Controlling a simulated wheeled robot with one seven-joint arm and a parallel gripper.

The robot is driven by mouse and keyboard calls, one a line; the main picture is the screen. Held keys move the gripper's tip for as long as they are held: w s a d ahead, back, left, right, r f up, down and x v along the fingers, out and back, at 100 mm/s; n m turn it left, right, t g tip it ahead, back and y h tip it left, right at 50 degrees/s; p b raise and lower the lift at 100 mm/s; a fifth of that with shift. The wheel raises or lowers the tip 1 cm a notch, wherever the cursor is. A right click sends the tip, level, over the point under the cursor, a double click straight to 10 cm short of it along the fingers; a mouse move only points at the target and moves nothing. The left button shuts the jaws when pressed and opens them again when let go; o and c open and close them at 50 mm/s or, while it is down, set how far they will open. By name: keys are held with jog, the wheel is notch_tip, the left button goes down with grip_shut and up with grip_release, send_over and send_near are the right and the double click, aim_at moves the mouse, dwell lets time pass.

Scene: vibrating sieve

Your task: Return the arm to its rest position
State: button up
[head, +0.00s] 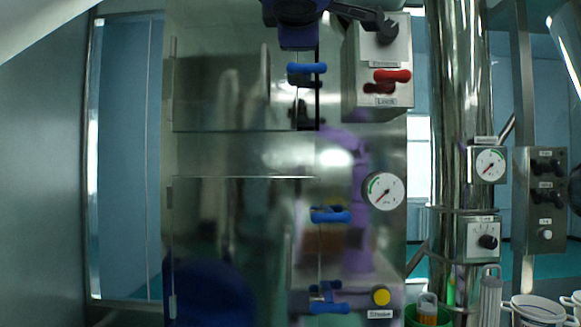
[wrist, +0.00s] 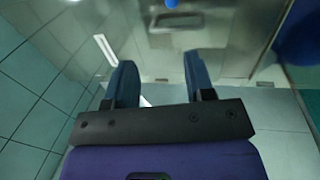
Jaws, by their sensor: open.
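My arm shows at the top centre of the head view, purple and blue, in front of the steel cabinet (head: 240,155). My gripper (wrist: 160,85) is seen in the wrist view with its two blue fingers spread apart and nothing between them. The fingertips are out of sight in the head view. Beyond the fingers, the wrist view shows a shiny steel surface, a tiled floor and a blue shape at the right.
The cabinet has blue handles (head: 307,68), a gauge (head: 383,191) and a yellow button (head: 381,297). A red-handled switch box (head: 353,75) is near my arm. A steel column (head: 458,110) and a control panel (head: 540,200) stand at the right, with containers (head: 538,308) below.

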jog(key=s+d+f+m+g+h, duration=0.3)
jog(key=d+f+m+g, duration=0.5)
jog(key=d+f, duration=1.2)
jog(key=s+d+f+m+g+y, duration=0.1)
jog(key=s+d+f+m+g, duration=0.1)
jog(key=f, duration=0.5)
jog(key=s+d+f+m+g+y, duration=0.1)
jog(key=s+d+f+m+g, duration=0.1)
jog(key=s+d+f+m, duration=0.2)
jog(key=s+d+f+m+g+y, duration=0.1)
jog(key=s+d+f+m+g, duration=0.2)
jog(key=s+f, duration=0.4)
notch_tip(320, 180, down, 5)
jog(key=shift+s+f+m+y, duration=0.15)
jog(key=shift+s+m+y, duration=0.15)
jog(key=shift+s+y, duration=0.1)
jog(key=shift+d, duration=0.1)
